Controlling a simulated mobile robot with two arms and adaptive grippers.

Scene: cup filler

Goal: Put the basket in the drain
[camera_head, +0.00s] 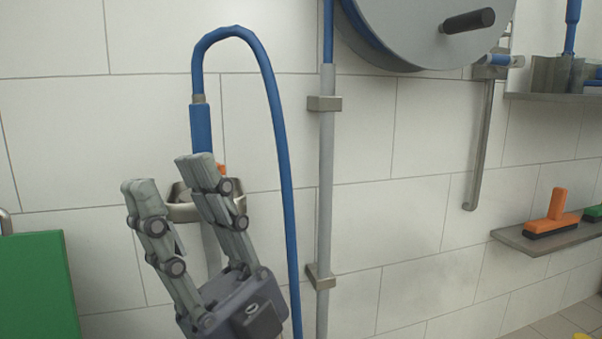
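I see neither the basket nor the drain in the head view. My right gripper (168,175) is raised at the lower left, its two grey fingers pointing up and standing apart. It is open, and I see nothing held between the fingers. It overlaps a metal wall holder (180,210) that lies behind it in the picture. My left gripper is not in view.
A blue hose (284,180) loops down beside a wall pipe (325,190). A hose reel (420,25) hangs above. A green panel (38,285) stands at the lower left. An orange brush (556,212) sits on the right shelf (535,240). Some floor (570,322) shows at the lower right.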

